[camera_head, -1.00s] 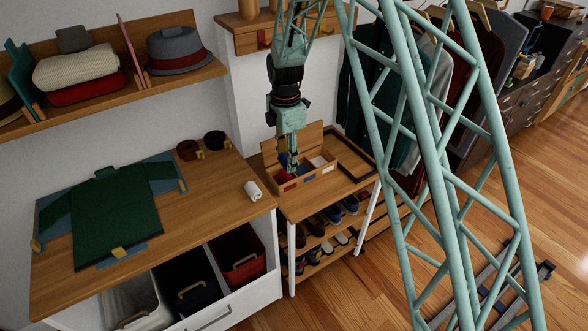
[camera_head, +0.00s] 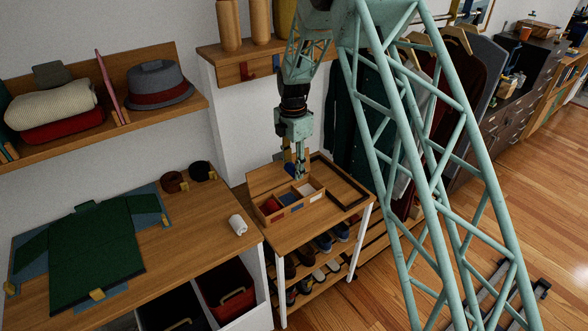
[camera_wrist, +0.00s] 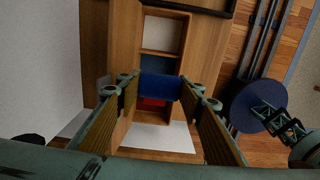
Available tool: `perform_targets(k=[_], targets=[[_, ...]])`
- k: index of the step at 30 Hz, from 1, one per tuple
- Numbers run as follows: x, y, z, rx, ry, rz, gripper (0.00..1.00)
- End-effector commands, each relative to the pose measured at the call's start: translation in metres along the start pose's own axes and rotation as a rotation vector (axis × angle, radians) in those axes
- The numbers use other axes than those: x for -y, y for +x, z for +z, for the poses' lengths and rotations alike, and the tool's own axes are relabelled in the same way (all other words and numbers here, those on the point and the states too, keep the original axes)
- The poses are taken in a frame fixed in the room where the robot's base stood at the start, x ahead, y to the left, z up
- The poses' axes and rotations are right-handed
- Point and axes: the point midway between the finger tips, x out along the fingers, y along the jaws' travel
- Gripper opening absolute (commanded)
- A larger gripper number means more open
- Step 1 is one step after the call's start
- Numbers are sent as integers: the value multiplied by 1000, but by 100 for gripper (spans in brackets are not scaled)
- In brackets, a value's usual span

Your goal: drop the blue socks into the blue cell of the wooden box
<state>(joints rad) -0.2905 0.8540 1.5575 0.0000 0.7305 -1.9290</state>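My gripper (camera_head: 299,174) is above the back of the box, pointing down. It is shut on the blue socks (camera_head: 289,169). In the wrist view the blue socks (camera_wrist: 160,88) are between both fingers, above the box. The dark blue cell (camera_wrist: 158,65) shows just beyond them and the red cell (camera_wrist: 152,104) partly below them.
A dark-framed tray (camera_head: 340,182) lies right of the box. Shoes (camera_head: 325,242) fill the racks below. Hanging clothes (camera_head: 350,120) are behind.

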Motion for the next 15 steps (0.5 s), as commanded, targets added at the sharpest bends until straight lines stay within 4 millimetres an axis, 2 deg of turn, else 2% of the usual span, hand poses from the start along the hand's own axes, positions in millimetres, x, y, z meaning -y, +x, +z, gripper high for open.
perform_targets(k=[8,15], targets=[[0,4,0,0,1,0,29],[0,17,0,0,1,0,29]])
